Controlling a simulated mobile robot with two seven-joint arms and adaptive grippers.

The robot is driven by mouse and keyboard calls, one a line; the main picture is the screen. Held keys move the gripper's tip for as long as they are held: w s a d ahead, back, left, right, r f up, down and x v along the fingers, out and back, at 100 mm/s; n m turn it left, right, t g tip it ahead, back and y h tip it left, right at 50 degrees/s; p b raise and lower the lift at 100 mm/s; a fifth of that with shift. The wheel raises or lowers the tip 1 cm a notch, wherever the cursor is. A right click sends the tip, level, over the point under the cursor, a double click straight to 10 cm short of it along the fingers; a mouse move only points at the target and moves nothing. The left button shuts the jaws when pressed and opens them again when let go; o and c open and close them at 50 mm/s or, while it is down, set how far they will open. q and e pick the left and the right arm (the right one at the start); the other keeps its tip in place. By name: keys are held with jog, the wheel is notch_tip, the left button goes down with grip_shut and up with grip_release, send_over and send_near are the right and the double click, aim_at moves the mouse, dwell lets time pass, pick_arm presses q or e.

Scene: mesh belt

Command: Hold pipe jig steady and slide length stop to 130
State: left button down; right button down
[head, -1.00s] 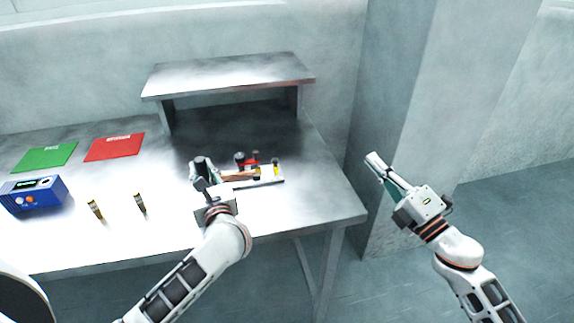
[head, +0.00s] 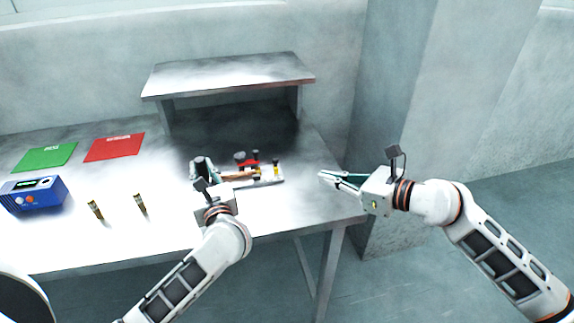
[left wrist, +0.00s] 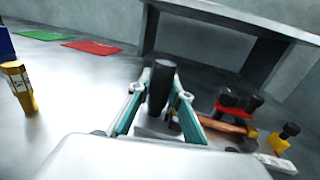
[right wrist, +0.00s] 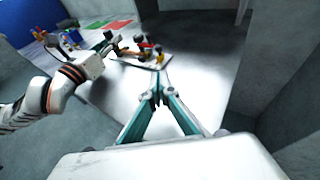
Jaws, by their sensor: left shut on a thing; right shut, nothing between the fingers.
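The pipe jig (head: 268,182) lies on the metal table, a light base carrying a copper-coloured pipe (head: 238,176), a red clamp (head: 248,163) and dark knobs. The length stop appears to be the yellow block with a black knob (head: 276,168) at the jig's right end; it also shows in the left wrist view (left wrist: 286,138). My left gripper (head: 203,178) is shut on a black upright handle (left wrist: 160,88) at the jig's left end. My right gripper (head: 322,176) is shut and empty, to the right of the jig and apart from it. Scale numbers are too small to read.
A raised metal shelf (head: 228,76) stands behind the jig. Green (head: 45,158) and red (head: 115,147) sheets, a blue device (head: 33,195) and two small brass-coloured pieces (head: 140,204) lie to the left. The table's right part (head: 318,205) is clear.

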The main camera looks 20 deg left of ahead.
aim_at(275, 165)
jog(key=x, duration=0.4)
jog(key=r+x, duration=0.1)
jog(key=x, duration=0.8)
jog(key=shift+w+a+r, duration=0.1)
jog(key=shift+a+r, duration=0.05)
jog(key=shift+a, duration=0.2)
jog(key=shift+s+a, duration=0.6)
jog(key=shift+a, duration=0.3)
jog(key=shift+s+a, duration=0.55)
jog(key=shift+a, duration=0.35)
